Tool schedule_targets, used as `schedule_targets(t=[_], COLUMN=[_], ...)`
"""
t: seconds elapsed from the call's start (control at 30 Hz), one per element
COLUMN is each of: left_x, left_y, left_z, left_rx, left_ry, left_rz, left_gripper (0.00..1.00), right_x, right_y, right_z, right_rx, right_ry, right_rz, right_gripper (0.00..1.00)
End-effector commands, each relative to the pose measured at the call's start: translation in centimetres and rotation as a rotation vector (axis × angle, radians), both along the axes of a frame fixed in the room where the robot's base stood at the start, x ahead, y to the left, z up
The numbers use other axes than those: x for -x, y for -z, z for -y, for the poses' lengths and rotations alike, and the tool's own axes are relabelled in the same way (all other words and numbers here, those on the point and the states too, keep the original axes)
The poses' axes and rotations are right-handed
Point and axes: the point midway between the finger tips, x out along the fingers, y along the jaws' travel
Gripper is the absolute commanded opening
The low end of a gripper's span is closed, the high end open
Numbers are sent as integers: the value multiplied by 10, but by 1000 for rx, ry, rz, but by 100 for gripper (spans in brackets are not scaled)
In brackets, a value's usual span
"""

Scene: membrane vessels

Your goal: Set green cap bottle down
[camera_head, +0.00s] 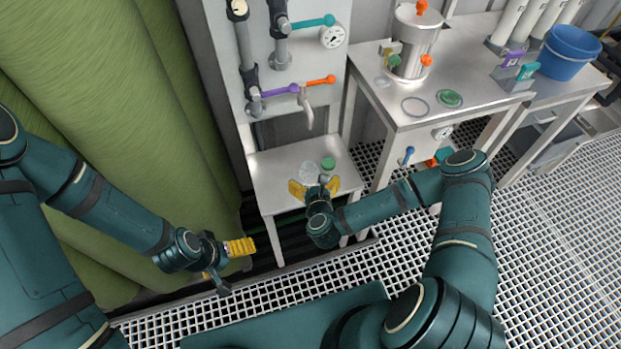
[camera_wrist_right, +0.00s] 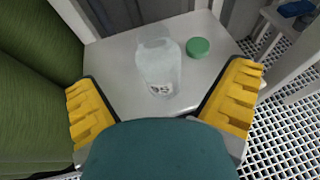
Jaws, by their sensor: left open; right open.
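The bottle (camera_wrist_right: 157,68) is clear and frosted with a dark label marking, and stands upright on the small metal table (camera_head: 270,169) below the wall panel. It also shows faintly in the head view (camera_head: 309,171). The green cap (camera_wrist_right: 198,47) lies apart from it on the table, to its right; it shows in the head view (camera_head: 328,163) too. My right gripper (camera_head: 315,189) is open with yellow fingers spread either side of the bottle's near side, not touching it. My left gripper (camera_head: 229,261) is open and empty, left of the table and away from it.
A tap (camera_head: 305,107) hangs from the panel above the small table. A taller metal bench (camera_head: 440,70) to the right carries a steel vessel (camera_head: 413,42), a ring (camera_head: 415,106) and a green lid (camera_head: 450,98). Large green rolls stand at the left.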

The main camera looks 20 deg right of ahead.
Motion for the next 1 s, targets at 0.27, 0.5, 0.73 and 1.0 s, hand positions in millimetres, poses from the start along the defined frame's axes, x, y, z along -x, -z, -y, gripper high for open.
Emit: schedule_targets(t=[0.27, 0.5, 0.73, 1.0], left_x=[-1, -2, -4, -4], left_y=[7, 14, 20, 19], left_z=[0, 0, -1, -1], left_rx=[0, -1, -2, -2], left_ry=[-1, -1, -3, -3], left_rz=[3, 6, 9, 9], left_gripper=[100, 100, 100, 100], right_x=[-31, -55, -80, -83], right_y=[11, 16, 23, 24], right_z=[5, 5, 8, 9], right_rx=[1, 2, 1, 1], right_ry=[-1, -3, -3, -1], right_rz=[1, 3, 1, 0], right_gripper=[100, 100, 100, 100])
